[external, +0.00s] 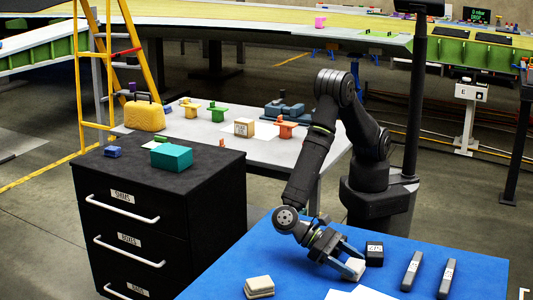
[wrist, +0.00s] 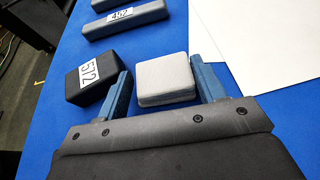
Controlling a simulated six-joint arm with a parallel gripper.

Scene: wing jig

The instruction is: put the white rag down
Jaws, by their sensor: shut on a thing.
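The white rag (wrist: 165,80) looks like a pale, rounded block in the wrist view. It sits between the two blue fingers of my gripper (wrist: 163,84), which is shut on it. In the external view my gripper (external: 350,258) points down at the blue table top, and the white rag (external: 355,268) shows at its fingertips. The rag is low, at or just above the blue surface; I cannot tell whether it touches.
Two dark bars (external: 411,271) (external: 447,279) lie to the right. White paper (external: 360,293) lies near the front. A cream block (external: 258,287) is at left. A black drawer cabinet (external: 160,215) stands beyond.

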